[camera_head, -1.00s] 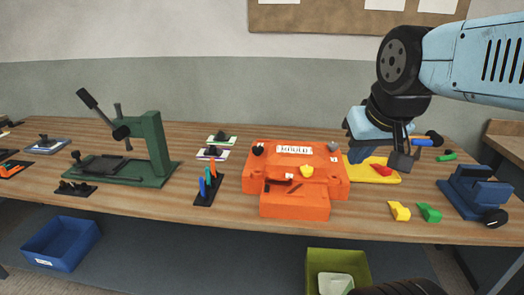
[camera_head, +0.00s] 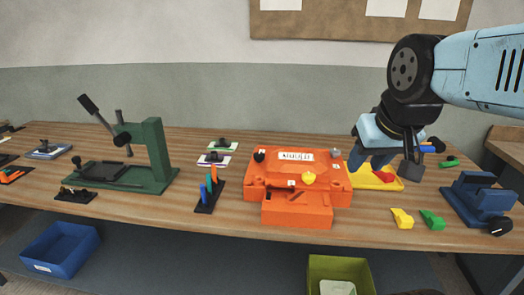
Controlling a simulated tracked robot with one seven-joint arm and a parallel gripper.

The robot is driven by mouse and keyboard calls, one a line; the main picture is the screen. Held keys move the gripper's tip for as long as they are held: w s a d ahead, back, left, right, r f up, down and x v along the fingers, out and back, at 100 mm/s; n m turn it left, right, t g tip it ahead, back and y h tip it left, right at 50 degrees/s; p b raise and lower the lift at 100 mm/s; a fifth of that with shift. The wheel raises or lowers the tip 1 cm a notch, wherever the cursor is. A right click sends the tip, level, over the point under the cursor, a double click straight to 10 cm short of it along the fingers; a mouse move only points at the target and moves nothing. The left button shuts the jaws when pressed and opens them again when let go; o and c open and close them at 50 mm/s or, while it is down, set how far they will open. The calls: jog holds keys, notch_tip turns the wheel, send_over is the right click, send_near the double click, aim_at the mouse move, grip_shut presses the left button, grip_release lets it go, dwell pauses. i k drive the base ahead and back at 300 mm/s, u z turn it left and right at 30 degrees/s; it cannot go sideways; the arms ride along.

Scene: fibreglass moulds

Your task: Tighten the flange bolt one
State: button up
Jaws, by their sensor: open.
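The orange mould (camera_head: 265,180) sits on the bench with a white label (camera_head: 296,156). It carries a black knob (camera_head: 259,155) at its back left, a grey knob (camera_head: 336,153) at its back right and a yellow knob (camera_head: 308,178) near the middle. I cannot tell which of these, if any, is flange bolt one. My gripper (camera_head: 390,165) is open, pointing down to the right of the mould, above the yellow tray. It appears apart from the mould. The arm and gripper hide part of the tray and the items behind it.
A yellow tray (camera_head: 358,184) holds a red piece (camera_head: 384,177). Yellow (camera_head: 402,218) and green (camera_head: 432,219) blocks lie in front. A blue vice (camera_head: 479,198) stands right. A green press (camera_head: 152,160) and a black rack (camera_head: 210,196) stand left. Bins sit below.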

aim_at(259, 156)
jog(key=u, duration=1.25)
jog(key=i, duration=0.1)
jog(key=z, duration=2.9)
jog(key=k, duration=1.3)
jog(key=u, duration=1.8)
jog(key=i, duration=1)
